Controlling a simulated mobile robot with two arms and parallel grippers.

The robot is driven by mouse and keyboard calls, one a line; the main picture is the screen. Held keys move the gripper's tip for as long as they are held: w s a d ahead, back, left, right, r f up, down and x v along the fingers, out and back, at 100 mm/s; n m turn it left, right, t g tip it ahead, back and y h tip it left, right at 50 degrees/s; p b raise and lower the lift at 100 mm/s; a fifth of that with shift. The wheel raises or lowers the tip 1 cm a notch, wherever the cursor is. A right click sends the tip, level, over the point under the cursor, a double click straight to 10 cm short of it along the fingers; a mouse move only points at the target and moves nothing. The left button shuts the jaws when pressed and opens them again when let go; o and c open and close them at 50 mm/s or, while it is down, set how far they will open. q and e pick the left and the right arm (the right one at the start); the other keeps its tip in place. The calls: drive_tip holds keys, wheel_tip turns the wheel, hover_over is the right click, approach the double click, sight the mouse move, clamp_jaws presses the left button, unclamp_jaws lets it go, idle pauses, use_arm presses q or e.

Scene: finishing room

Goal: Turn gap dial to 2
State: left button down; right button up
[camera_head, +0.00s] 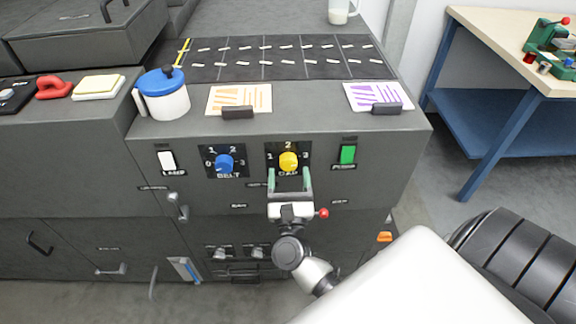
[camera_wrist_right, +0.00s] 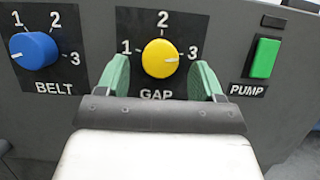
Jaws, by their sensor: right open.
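The yellow gap dial (camera_head: 289,161) is on the front panel of the dark grey machine, on a black plate marked 1, 2 and 3. My right gripper (camera_head: 290,178) is open in front of the panel, just below the dial in the head view. In the wrist view its two green fingers (camera_wrist_right: 162,76) stand at the left and right of the dial, apart from it. They partly cover the plate. My left gripper is not in view.
The blue belt dial (camera_head: 224,163) is left of the gap dial, and the green pump switch (camera_head: 347,154) is right of it. A white switch (camera_head: 167,161) is farther left. A blue-lidded jug (camera_head: 166,104) and two cards stand on the ledge above.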

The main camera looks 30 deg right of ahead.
drive_tip(key=shift+x, duration=0.9)
drive_tip(key=shift+c, duration=0.4)
drive_tip(key=c, duration=0.8)
drive_tip(key=shift+c, duration=0.2)
